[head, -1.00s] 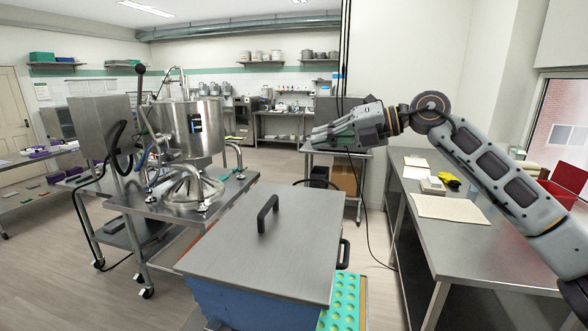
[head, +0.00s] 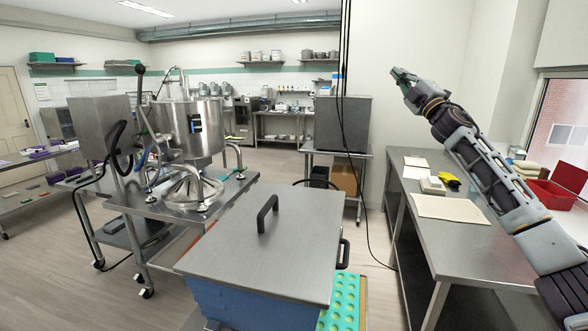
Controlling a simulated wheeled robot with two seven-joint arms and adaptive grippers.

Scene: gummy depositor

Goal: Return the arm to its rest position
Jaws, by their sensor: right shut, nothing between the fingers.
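My right gripper (head: 399,77) is at the upper right of the head view, raised above the steel side table (head: 453,236). Its fingers are shut and hold nothing. My right arm slants up and left from the lower right corner and touches nothing that I can see. My left gripper and left arm are not in the picture.
A blue bin with a steel lid (head: 255,237) stands in front. A green mould tray (head: 343,301) lies to its right. The depositor kettle (head: 192,130) is on a cart at left. A red bin (head: 551,194) sits on the side table beneath the window.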

